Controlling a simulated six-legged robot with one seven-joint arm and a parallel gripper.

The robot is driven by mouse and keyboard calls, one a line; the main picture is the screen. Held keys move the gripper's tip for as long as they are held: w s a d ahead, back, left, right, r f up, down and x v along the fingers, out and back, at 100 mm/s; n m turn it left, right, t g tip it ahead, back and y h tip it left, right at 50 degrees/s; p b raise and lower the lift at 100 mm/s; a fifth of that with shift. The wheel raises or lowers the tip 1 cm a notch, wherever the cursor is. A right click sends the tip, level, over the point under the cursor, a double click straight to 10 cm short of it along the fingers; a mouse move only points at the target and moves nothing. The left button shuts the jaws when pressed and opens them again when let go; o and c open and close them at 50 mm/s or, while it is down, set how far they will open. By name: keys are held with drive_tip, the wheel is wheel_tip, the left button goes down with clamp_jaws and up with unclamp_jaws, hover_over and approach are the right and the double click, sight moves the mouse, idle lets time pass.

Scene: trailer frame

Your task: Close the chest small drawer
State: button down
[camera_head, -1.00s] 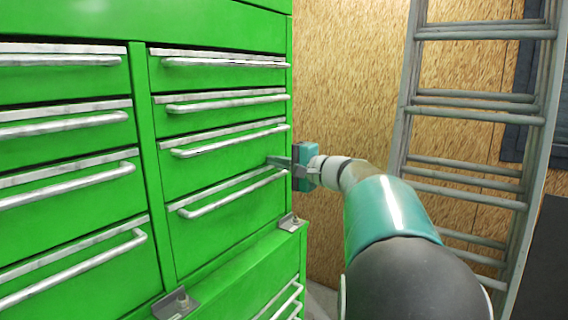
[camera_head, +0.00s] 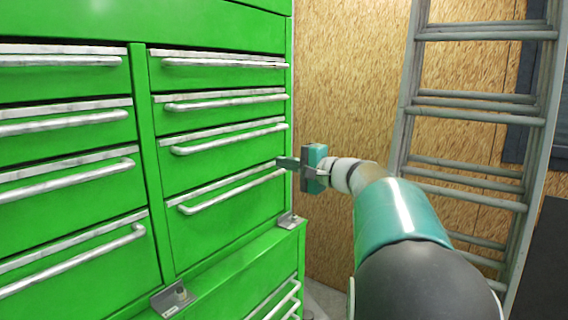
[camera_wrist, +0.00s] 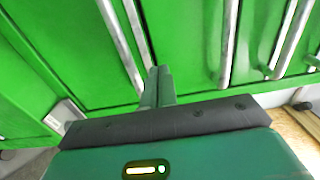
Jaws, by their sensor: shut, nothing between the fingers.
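The green chest (camera_head: 222,234) fills the left of the head view, with two columns of small drawers with silver bar handles. The lowest drawer of the right column (camera_head: 225,214) looks nearly flush with the chest front; I cannot tell whether a small gap remains. Its handle (camera_head: 232,193) runs along its upper part. My gripper (camera_head: 284,162) is shut and empty, at the right end of this drawer, near its top trim and handle. In the wrist view my closed fingertips (camera_wrist: 158,76) point at the green drawer fronts; contact is unclear.
Other drawers, such as the upper right one (camera_head: 222,74), look shut. Metal brackets (camera_head: 287,221) sit on the ledge below. A grey ladder (camera_head: 404,100) leans against the wooden wall (camera_head: 345,60) on the right.

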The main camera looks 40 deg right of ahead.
drive_tip(key=v, duration=1)
drive_tip(key=s+a+f+n+g, duration=0.1)
drive_tip(key=a+f+n+g, duration=0.15)
drive_tip(key=a, duration=0.45)
drive_tip(key=s+a+f+n+g+y, duration=0.1)
drive_tip(key=s+a+f+g, duration=0.2)
drive_tip(key=a, duration=0.4)
drive_tip(key=a+f+n+g, duration=0.2)
drive_tip(key=a+f, duration=0.3)
drive_tip(key=a, duration=0.3)
drive_tip(key=s+a+f+n+g+h, duration=0.4)
drive_tip(key=s+a+f+n+h, duration=0.2)
drive_tip(key=s+f, duration=0.7)
drive_tip(key=s+a+n, duration=0.2)
drive_tip(key=a, duration=0.1)
drive_tip(key=shift+n+h, duration=0.35)
drive_tip(key=shift+h, duration=0.05)
drive_tip(key=shift+a, duration=0.1)
